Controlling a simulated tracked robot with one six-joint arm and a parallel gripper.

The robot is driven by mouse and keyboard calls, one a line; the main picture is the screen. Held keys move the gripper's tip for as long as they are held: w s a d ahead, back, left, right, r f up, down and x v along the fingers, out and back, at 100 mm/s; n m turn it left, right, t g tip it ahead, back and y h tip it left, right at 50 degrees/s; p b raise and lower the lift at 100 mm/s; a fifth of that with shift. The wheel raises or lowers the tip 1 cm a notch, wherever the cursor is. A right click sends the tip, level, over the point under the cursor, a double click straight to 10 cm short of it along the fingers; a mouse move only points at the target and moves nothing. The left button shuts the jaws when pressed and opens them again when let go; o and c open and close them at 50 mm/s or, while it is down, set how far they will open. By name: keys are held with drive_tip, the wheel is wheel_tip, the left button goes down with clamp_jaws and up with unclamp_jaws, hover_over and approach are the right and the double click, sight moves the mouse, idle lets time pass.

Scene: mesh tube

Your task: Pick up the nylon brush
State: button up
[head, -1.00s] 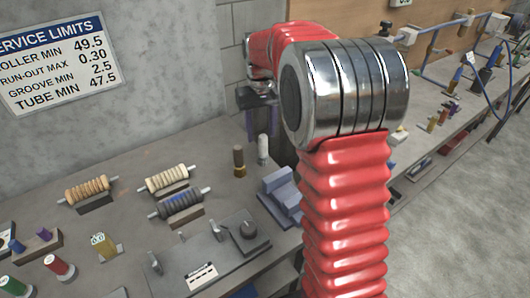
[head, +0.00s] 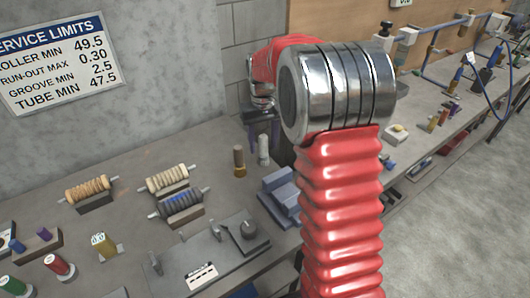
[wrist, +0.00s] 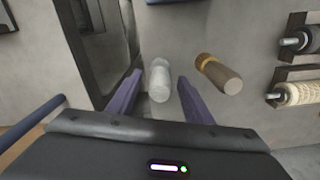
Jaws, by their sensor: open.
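A pale, whitish upright cylinder (head: 263,150), which I take to be the nylon brush, stands at the back of the bench near the wall. In the wrist view this pale brush (wrist: 159,82) shows between my two purple fingers. My gripper (head: 264,138) is open and empty, with its fingers just above and around the pale brush in the head view. I cannot tell if either finger touches it. A brown brush with a brass-coloured part (head: 239,161) stands just left of it. In the wrist view the brown brush (wrist: 218,73) lies outside my right finger.
Several rollers on stands (head: 181,205) lie left of the brushes. A blue-grey block fixture (head: 280,193) is close in front, to the right. A dark plate with a knob (head: 225,246) lies nearer. The wall with a limits sign (head: 55,60) is behind.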

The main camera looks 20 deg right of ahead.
drive_tip(key=shift+c, duration=0.4)
drive_tip(key=c, duration=1)
